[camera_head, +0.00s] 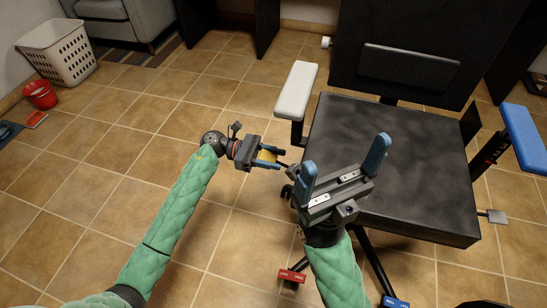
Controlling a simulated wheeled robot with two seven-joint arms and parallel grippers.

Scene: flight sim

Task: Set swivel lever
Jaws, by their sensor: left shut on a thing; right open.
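The black chair seat (405,165) stands at the right, with a white armrest (296,88) and a blue armrest (522,138). My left gripper (275,159) is beside the seat's left edge, its blue fingers shut on a small yellow lever paddle (268,156), mostly hidden by the fingers. A dark rod shows between the fingertips and the seat; I cannot tell for sure that it joins the paddle. My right gripper (345,172) is open and empty, over the seat's front left part. A grey lever paddle (492,216) sticks out at the seat's right side.
A white basket (57,52), a red bucket (40,95) and a grey sofa (120,22) are far left. The tiled floor at left is clear.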

